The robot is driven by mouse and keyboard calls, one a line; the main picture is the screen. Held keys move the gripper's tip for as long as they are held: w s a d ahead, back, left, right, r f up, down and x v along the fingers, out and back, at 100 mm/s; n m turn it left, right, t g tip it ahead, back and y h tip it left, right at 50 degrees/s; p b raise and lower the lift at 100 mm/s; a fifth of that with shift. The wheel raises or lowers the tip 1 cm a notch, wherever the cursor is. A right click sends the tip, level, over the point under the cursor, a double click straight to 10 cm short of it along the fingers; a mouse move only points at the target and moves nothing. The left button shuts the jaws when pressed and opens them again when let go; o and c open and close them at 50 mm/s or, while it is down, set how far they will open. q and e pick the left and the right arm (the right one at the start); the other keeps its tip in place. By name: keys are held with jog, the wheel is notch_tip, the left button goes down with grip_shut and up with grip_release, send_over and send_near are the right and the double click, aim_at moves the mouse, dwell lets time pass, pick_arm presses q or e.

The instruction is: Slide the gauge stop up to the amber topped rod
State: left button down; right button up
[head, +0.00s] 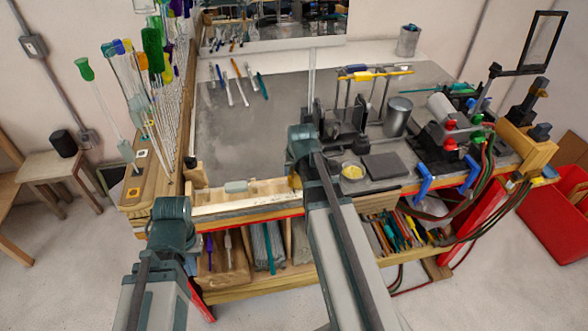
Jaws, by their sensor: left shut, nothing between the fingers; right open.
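A small grey block (236,187), which looks like the gauge stop, sits on the pale wooden rail (245,204) along the bench's front edge. A small amber patch (295,182) shows at the rail's right end, beside my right arm. It may be the amber rod top, but most of it is hidden. My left gripper (190,163) is shut and empty near the rail's left end, left of the grey block and apart from it. My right gripper (316,116) is open above the bench, right of the block. Its fingers are hard to make out against dark fittings.
A rack (140,190) of upright glass rods with coloured tops stands at the left. Several rods lie on the grey bench top (225,135). A yellow dish (353,171), dark pad (385,167), metal cup (398,115) and torch fittings crowd the right. The bench's middle left is clear.

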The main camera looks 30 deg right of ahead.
jog(key=p+v, duration=1.1)
jog(key=v, duration=0.1)
jog(key=shift+s+r, duration=0.2)
jog(key=shift+r, duration=0.05)
jog(key=shift+a, duration=0.1)
jog(key=s+a+f+n+g+b, duration=0.2)
jog(key=s+a+f+b, duration=0.4)
jog(key=a+f+b, duration=0.3)
jog(key=s+a+f+n+g+b, duration=0.2)
jog(key=s+a+f+n+b, duration=0.2)
jog(key=a, duration=1.1)
jog(key=s+f+b, duration=0.3)
jog(key=f+b, duration=0.3)
jog(key=f, duration=0.2)
jog(key=shift+s+a+g, duration=0.2)
jog(key=shift+a+g, duration=0.1)
